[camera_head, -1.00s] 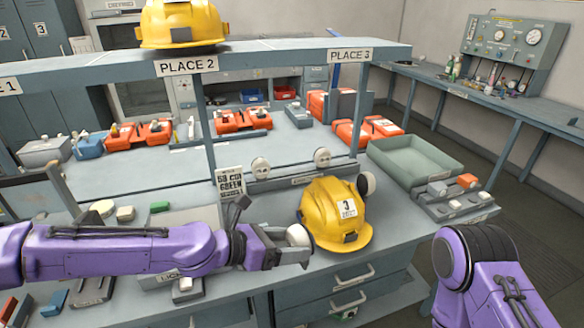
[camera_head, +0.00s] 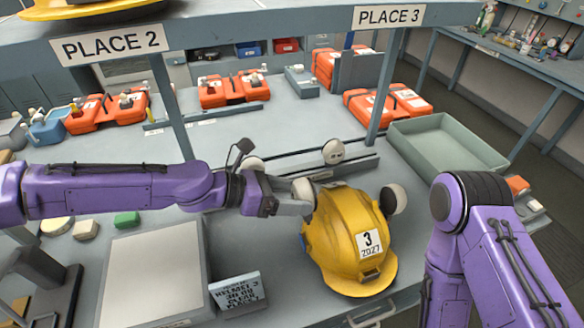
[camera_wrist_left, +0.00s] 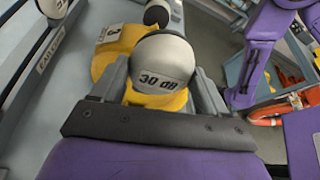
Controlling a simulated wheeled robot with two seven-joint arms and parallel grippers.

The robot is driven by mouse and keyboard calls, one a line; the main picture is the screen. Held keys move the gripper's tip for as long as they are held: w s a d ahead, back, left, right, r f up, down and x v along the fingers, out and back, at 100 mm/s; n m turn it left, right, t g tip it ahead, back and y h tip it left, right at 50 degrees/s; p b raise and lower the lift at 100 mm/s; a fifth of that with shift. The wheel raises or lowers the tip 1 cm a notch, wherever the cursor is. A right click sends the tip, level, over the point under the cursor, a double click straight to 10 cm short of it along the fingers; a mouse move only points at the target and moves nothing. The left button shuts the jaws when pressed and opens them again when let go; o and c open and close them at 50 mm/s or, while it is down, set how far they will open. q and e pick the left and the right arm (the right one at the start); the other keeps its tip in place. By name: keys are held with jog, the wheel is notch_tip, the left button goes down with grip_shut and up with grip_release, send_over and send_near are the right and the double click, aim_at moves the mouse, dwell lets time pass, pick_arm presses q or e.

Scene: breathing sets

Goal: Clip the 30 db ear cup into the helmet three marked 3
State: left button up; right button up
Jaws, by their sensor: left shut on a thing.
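The yellow helmet marked 3 (camera_head: 350,240) stands on the bench, its label facing me in the head view; it also shows in the left wrist view (camera_wrist_left: 117,42). A pale ear cup (camera_head: 394,200) sits on its right side. My left gripper (camera_head: 298,203) is shut on the ear cup marked 30 dB (camera_wrist_left: 162,65), at the helmet's left side. In the head view that cup (camera_head: 303,192) is partly hidden by the fingers and the helmet; I cannot tell whether it touches the helmet. My right arm shows at the right, its gripper out of frame.
A green-grey tray (camera_head: 447,147) is at the right. A shelf post (camera_head: 385,85) rises behind.

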pick_arm(q)
jog(key=shift+w, duration=0.4)
jog(key=shift+s+r, duration=0.15)
jog(key=shift+s, duration=0.15)
jog(key=f+b, duration=0.1)
jog(key=f, duration=0.1)
jog(key=s+f+b, duration=0.1)
jog(key=f+b, duration=0.1)
jog(key=f, duration=0.1)
jog(key=shift+s+a+f, duration=0.1)
jog(key=shift+f, duration=0.1)
pick_arm(e)
jog(key=f, duration=0.3)
jog(key=shift+s, duration=0.25)
pick_arm(q)
jog(key=shift+s, duration=0.1)
pick_arm(e)
jog(key=shift+s, duration=0.1)
jog(key=shift+r, duration=0.1)
